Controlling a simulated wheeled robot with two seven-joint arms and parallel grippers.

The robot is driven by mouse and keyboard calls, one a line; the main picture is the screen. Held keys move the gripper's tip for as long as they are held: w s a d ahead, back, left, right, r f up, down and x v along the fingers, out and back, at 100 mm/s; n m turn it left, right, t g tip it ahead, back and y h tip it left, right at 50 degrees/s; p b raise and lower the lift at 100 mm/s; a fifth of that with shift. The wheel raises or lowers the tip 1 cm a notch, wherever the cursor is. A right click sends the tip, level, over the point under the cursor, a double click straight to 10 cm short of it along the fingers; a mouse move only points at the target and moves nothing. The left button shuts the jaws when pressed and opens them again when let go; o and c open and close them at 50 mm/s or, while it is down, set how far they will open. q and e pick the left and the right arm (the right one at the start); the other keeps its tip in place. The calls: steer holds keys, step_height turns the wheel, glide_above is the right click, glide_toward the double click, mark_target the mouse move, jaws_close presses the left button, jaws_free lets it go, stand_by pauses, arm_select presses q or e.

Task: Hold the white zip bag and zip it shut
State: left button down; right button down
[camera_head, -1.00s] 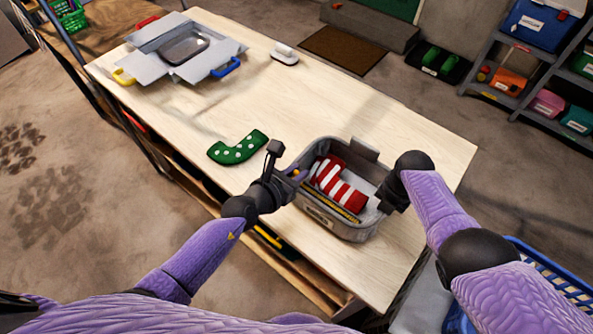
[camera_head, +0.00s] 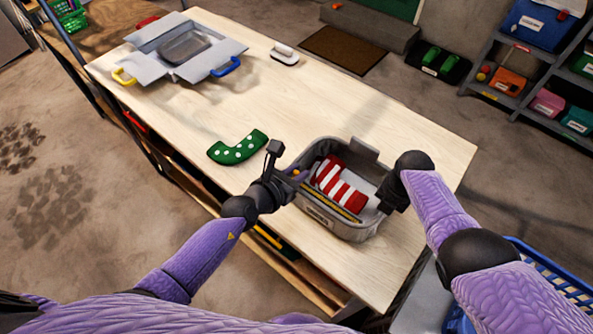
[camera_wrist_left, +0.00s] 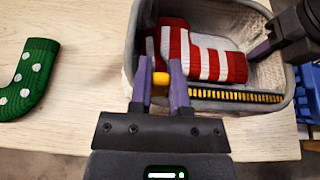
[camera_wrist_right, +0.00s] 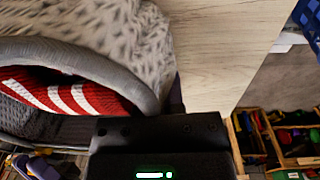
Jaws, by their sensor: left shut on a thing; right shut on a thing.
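The zip bag (camera_head: 355,232), grey-white with stiff walls, stands open-topped near the table's front right edge. A red-and-white striped knitted piece (camera_head: 340,187) lies inside. A yellow-toothed zip strip (camera_wrist_left: 236,96) runs along its near rim. My left gripper (camera_head: 297,174) is at the bag's left corner, shut on a small orange zip pull (camera_wrist_left: 160,79). My right gripper (camera_head: 386,200) is shut on the bag's right end wall; its fingers are mostly hidden. In the right wrist view the bag's wall and rim (camera_wrist_right: 85,62) fill the upper left.
A green dotted knitted piece (camera_head: 238,149) lies left of the bag on the wooden table (camera_head: 330,110). A grey case with flaps (camera_head: 183,50) and a white-handled item (camera_head: 285,54) are farther back. A blue basket (camera_head: 548,275) stands at right. The middle of the table is clear.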

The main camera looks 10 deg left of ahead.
mark_target(325, 201)
arm_select(q)
steer(key=s+d, duration=0.1)
steer(key=d, duration=0.1)
steer(key=s+d, duration=0.1)
steer(key=d, duration=0.1)
steer(key=s+d, duration=0.1)
steer(key=d, duration=0.1)
steer(key=shift+s+d, duration=0.35)
steer(key=shift+d, duration=0.05)
steer(key=c, duration=0.6)
jaws_free()
steer(key=shift+o, duration=0.2)
